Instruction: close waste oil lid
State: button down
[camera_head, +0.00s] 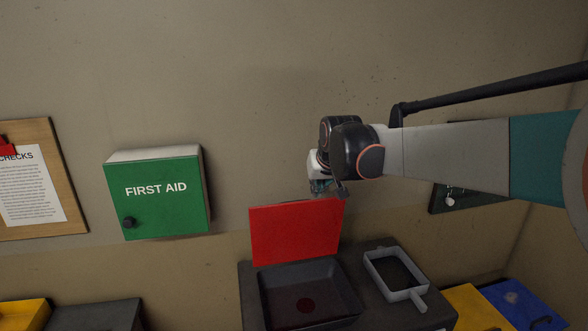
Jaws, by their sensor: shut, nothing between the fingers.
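The red lid (296,232) stands raised and nearly upright at the back of a dark basin (352,303). The basin is open, with a dark red round spot on its floor. My gripper (327,194) is shut and empty at the top edge of the lid, towards its right corner. It is small and partly hidden by my wrist, and I cannot tell whether it touches the lid.
A grey square pan with a handle (423,295) sits to the right of the basin. Yellow (470,305) and blue (520,303) items are at lower right. A green first aid box (157,200) and a notice board (70,185) hang on the wall at left.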

jog(key=w+a+r+p, duration=0.4)
jog(key=w, duration=0.2)
notch_tip(320, 180, down, 10)
jog(key=w+n+p, duration=0.1)
jog(key=w, duration=0.1)
jog(key=shift+w+a+p, duration=0.3)
jog(key=shift+w, duration=0.05)
jog(key=shift+s, duration=0.15)
